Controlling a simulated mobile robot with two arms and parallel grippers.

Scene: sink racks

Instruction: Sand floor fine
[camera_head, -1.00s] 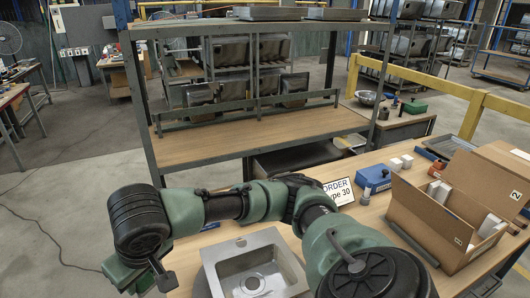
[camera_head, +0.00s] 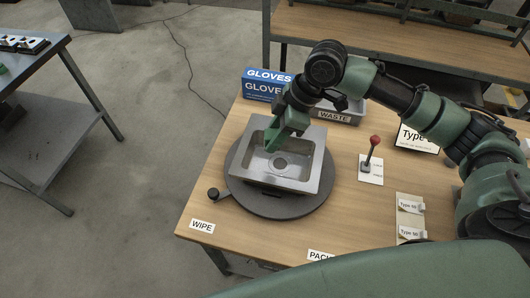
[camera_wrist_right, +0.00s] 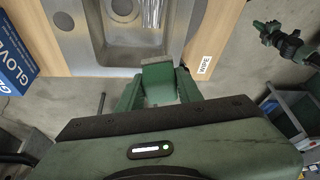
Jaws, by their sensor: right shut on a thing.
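A grey metal sink (camera_head: 309,163) sits on a round dark turntable (camera_head: 290,208) on the wooden table. Its basin and drain face up; the wrist view also shows the sink (camera_wrist_right: 85,45). My right gripper (camera_head: 275,138) reaches over the sink's back left part. In the right wrist view it is shut on a small grey-green block (camera_wrist_right: 158,78), near the basin's edge. Whether the block touches the metal cannot be told. A dark green arm end, seemingly my left gripper (camera_wrist_right: 272,32), shows small at the wrist view's upper right; its jaws are unclear.
A blue gloves box (camera_head: 264,88) and a waste bin (camera_head: 337,117) stand behind the sink. A red-knobbed lever (camera_head: 373,150) and type holders (camera_head: 410,215) are to the right. A WIPE label (camera_head: 202,226) lies at the front left. A grey table (camera_head: 60,130) stands at far left.

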